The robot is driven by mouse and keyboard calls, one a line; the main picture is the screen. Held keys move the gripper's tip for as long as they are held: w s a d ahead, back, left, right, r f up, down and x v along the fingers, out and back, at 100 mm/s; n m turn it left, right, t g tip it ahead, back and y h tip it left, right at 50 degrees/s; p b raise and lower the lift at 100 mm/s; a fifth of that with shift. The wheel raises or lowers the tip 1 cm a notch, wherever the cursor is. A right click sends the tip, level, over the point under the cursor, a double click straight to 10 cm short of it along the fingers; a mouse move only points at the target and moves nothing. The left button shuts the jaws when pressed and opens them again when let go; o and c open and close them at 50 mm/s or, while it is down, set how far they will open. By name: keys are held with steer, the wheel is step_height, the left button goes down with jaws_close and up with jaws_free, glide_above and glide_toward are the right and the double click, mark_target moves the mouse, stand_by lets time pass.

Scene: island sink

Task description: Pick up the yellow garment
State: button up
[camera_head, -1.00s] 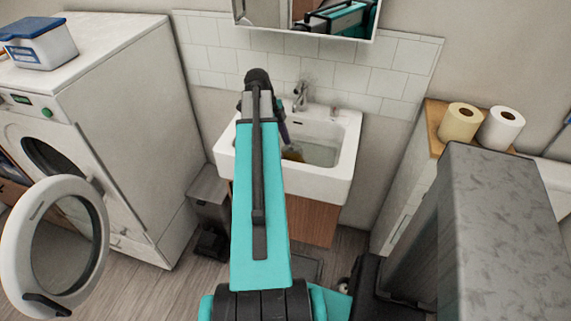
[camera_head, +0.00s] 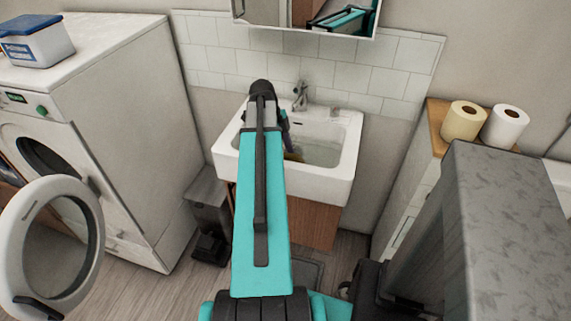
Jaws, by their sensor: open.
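The yellow garment (camera_head: 294,157) shows as a small brownish-yellow patch low in the white sink (camera_head: 340,183), just right of my arm. Most of it is hidden by the arm. My gripper (camera_head: 286,125) is a dark shape over the left part of the basin, pointing down, partly covered by my own arm. It is open and appears above the garment; whether it touches the cloth cannot be seen.
A faucet (camera_head: 300,96) stands at the sink's back edge, under a mirror cabinet (camera_head: 330,18). A washing machine (camera_head: 120,130) with its round door (camera_head: 85,215) open is left. A bin (camera_head: 207,200) stands beside the sink. Toilet rolls (camera_head: 463,121) sit on a cabinet at right.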

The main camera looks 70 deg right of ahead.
mark_target(286, 155)
steer(key=c, duration=0.8)
steer(key=shift+r, duration=0.15)
step_height(286, 155, up, 18)
steer(key=shift+f+b, duration=0.1)
steer(key=shift+b, duration=0.55)
